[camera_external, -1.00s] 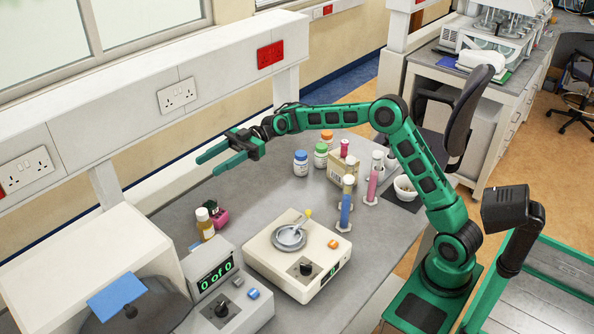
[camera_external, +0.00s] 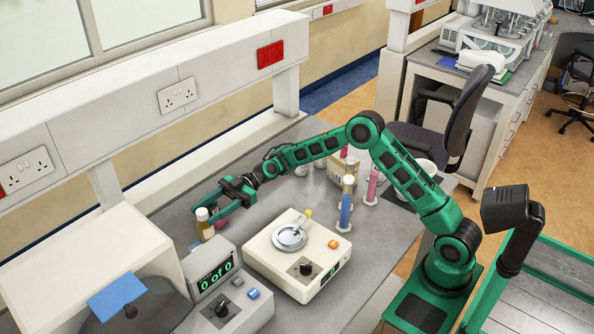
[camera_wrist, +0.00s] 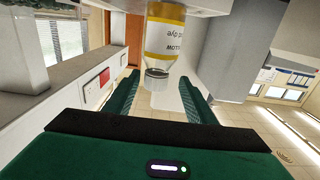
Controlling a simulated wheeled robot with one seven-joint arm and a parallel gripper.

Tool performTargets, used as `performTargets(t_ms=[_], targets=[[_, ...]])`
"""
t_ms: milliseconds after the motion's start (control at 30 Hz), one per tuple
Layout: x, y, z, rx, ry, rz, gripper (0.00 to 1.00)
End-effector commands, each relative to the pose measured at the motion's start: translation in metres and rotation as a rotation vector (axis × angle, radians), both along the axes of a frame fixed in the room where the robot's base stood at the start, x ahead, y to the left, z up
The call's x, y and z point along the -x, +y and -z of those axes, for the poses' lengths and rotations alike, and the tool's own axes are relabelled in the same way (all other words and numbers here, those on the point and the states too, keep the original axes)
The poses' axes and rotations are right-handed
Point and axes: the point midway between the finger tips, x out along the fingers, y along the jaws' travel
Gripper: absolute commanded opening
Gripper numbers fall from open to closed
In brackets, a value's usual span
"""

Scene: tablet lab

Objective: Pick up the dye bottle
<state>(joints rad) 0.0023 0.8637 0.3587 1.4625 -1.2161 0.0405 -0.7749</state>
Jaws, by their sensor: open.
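A small bottle with a cream cap and amber-yellow body (camera_external: 203,229) stands upright on the bench, left of the balance. It is probably the dye bottle. In the wrist view a clear-ended bottle with a yellow-banded white label (camera_wrist: 166,38) appears upside down, its print only partly readable. My gripper (camera_external: 214,213) is low over the bench at this bottle. In the wrist view its green fingers (camera_wrist: 157,88) are spread and empty, one on each side of the line to the bottle. I cannot tell whether the bottle is fully between the fingertips.
A cream balance (camera_external: 270,256) with a dish and spoon stands right of the bottle. A grey "0 of 0" display unit (camera_external: 232,300) is in front. Blue (camera_external: 345,207) and pink (camera_external: 372,186) cylinders stand farther back. My arm partly hides other bottles near a box.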

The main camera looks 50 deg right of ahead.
Motion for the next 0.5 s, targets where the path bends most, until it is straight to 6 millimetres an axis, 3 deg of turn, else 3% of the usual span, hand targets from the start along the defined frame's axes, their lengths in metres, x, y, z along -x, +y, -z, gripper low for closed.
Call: performTargets(t_ms=[500], targets=[[-0.008,0.056,0.004,0.000,-0.001,0.000,0.50]])
